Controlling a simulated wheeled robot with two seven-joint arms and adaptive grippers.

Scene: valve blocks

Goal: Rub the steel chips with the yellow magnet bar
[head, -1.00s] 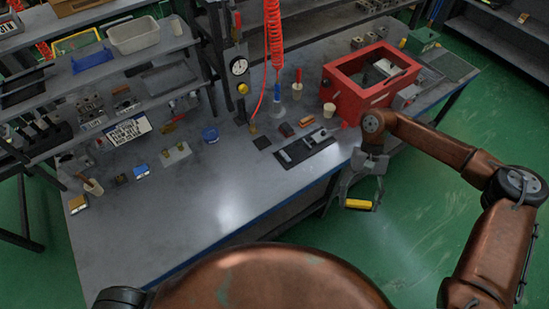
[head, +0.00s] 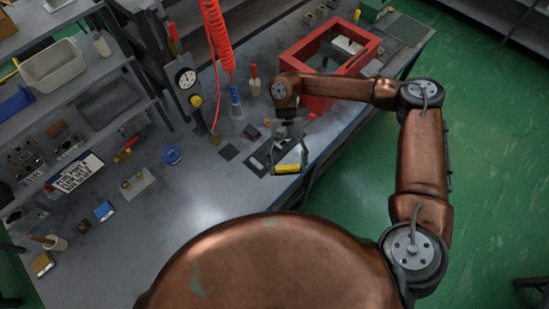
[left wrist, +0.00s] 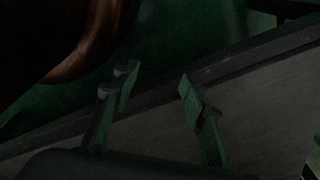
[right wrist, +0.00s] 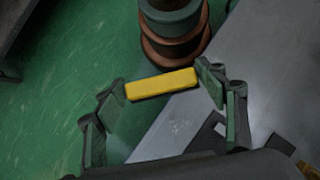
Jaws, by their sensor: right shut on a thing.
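The yellow magnet bar (head: 287,168) is in my right gripper (head: 290,160), held near the table's front edge in the head view. In the right wrist view the bar (right wrist: 162,84) lies crosswise between the two fingertips, which press on its ends. A faint speckled patch (right wrist: 178,127), which may be the steel chips, shows on the grey table in the right wrist view. The bar is apart from this patch in that picture. I cannot make out the chips in the head view. My left gripper (left wrist: 155,88) is open and empty in the dark left wrist view; the head view does not show it.
A red open-topped box (head: 306,101) stands behind my right arm. A dark tray (head: 256,161) lies beside the right gripper. A red coiled hose (head: 216,40) hangs over the table. A blue roll (head: 172,155) and small parts stand at left. The table's front middle is clear.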

